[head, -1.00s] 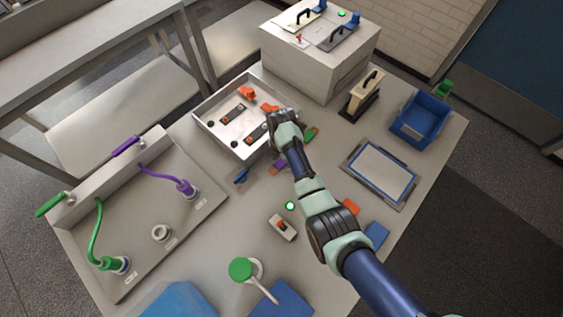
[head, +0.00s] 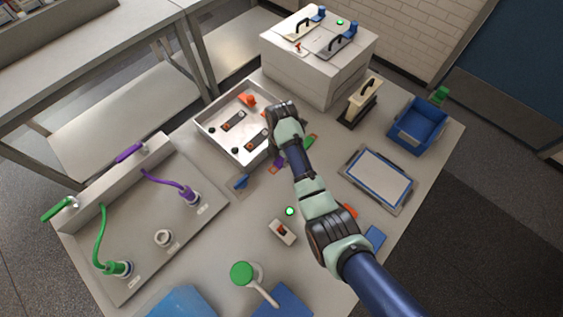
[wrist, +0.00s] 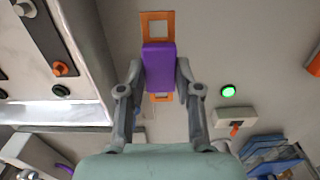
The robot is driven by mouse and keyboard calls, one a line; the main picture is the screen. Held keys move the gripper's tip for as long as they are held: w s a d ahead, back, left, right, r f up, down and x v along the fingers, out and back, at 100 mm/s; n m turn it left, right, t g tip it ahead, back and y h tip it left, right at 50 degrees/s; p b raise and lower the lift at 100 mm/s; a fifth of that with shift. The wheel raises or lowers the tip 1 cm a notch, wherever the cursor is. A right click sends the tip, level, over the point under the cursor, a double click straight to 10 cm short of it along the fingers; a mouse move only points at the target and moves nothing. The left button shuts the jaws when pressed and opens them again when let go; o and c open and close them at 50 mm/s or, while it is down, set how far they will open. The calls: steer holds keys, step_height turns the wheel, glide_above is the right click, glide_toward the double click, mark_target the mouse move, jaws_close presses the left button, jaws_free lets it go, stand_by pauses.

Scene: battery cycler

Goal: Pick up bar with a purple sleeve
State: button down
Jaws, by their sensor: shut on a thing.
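The bar with a purple sleeve (wrist: 159,67) lies between my gripper's (wrist: 160,82) two fingers in the wrist view. Its orange square end with a hole (wrist: 157,18) sticks out beyond the sleeve, and part of another orange end shows on the near side. My gripper is shut on the purple sleeve, one finger on each side. In the head view a piece of purple (head: 279,162) shows beside my wrist, beside the metal tray; my arm hides the rest. I cannot tell whether the bar is clear of the table.
The metal tray (head: 205,133) with black and orange parts stands immediately left of my gripper. A green-lit button (head: 289,211) and a small switch box (head: 282,232) are nearer. A blue bin (head: 418,122) and a framed pad (head: 378,178) stand to the right.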

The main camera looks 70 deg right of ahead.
mark_target(281, 160)
step_height(281, 160, up, 14)
steer(key=p, duration=0.6)
